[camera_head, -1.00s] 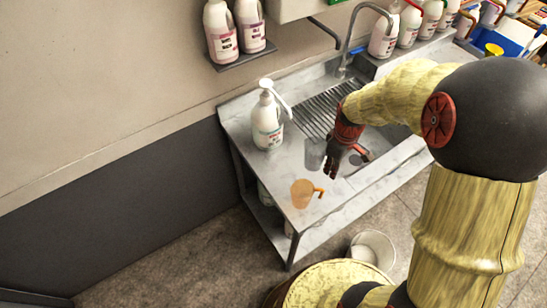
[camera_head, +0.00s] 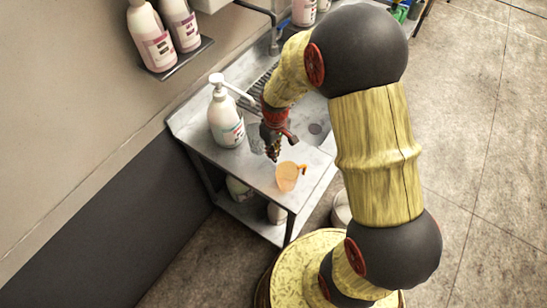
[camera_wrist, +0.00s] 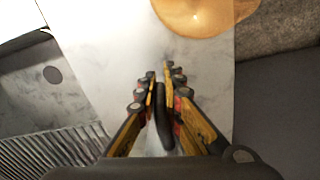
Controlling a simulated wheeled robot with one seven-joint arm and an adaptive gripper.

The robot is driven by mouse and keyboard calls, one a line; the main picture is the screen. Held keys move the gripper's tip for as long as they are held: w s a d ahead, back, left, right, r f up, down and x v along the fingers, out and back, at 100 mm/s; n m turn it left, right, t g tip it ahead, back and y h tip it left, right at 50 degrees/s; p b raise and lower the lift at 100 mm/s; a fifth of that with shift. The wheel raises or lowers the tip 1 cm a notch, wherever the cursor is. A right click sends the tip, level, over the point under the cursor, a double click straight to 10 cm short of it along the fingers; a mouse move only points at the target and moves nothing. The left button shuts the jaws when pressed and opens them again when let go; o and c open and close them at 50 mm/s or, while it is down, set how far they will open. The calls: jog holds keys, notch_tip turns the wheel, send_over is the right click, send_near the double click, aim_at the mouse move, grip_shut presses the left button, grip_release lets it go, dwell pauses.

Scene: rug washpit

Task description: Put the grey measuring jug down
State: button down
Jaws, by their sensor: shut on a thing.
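My gripper (camera_head: 272,152) is over the metal counter (camera_head: 262,178), just behind an orange jug (camera_head: 288,177). In the wrist view my gripper (camera_wrist: 160,72) is shut on a narrow dark grey piece, the part of the grey measuring jug (camera_wrist: 163,125) that shows between the fingers. The rest of the grey jug is hard to make out; a pale grey patch beside the gripper in the head view may be its body. I cannot tell whether it touches the counter. The orange jug stands upright near the counter's front end and also shows in the wrist view (camera_wrist: 196,14).
A white pump bottle (camera_head: 226,122) stands on the counter to the left of my gripper. The sink with its ribbed drainer (camera_wrist: 45,152) lies behind. Two bottles stand on a wall shelf (camera_head: 178,62). Bare counter (camera_wrist: 205,85) lies between my gripper and the orange jug.

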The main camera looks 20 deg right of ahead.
jog(key=shift+f, duration=1.6)
jog(key=shift+f, duration=0.15)
jog(key=c, duration=2)
grip_release()
jog(key=shift+o, duration=0.2)
